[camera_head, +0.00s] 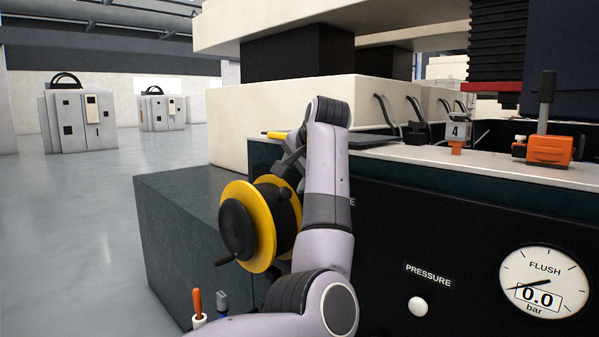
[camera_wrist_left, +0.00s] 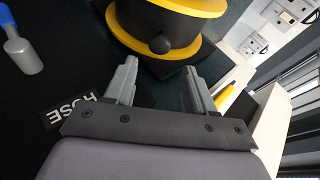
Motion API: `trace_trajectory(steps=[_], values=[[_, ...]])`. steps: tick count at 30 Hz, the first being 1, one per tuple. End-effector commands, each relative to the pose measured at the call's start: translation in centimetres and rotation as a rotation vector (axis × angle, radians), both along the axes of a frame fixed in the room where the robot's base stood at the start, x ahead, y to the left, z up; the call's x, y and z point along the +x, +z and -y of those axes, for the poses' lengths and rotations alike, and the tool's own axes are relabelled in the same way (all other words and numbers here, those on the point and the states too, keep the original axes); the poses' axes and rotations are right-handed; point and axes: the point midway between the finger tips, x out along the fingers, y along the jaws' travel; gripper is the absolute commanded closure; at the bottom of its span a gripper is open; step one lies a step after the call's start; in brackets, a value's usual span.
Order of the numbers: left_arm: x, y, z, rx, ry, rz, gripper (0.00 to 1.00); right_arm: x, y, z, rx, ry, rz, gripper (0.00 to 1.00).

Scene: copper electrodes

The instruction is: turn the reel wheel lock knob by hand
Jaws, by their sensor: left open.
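The reel (camera_head: 262,222) has yellow flanges and a black drum, and stands beside the dark machine front. A black hub and crank handle (camera_head: 225,258) show on its near face. In the left wrist view the reel (camera_wrist_left: 198,5) is at the top, with a small round black knob (camera_wrist_left: 160,45) on it. My left gripper (camera_head: 283,168) is just above the reel's far side, partly hidden by my arm. In the left wrist view the open left gripper (camera_wrist_left: 160,66) has the knob beyond and between its fingertips, with nothing held. My right gripper is not in view.
A pressure button (camera_head: 418,306) and a flush gauge (camera_head: 545,283) are on the machine front. An orange block with a post (camera_head: 549,149) stands on the ledge. A yellow-handled item (camera_head: 278,135) lies near my wrist. Open floor (camera_head: 80,230) is at left.

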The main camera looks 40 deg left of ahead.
Motion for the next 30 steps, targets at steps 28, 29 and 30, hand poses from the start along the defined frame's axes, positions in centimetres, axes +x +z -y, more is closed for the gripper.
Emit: trace_trajectory(steps=[28,29,30], values=[[2.5,-4.6,-4.7,0.001,-0.003,-0.004,0.46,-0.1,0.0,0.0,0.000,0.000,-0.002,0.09],[2.5,-4.6,-4.8,0.001,-0.003,-0.004,0.46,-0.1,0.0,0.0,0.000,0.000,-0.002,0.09],[2.5,-4.7,-4.8,0.001,-0.003,-0.004,0.46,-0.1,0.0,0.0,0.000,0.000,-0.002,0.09]])
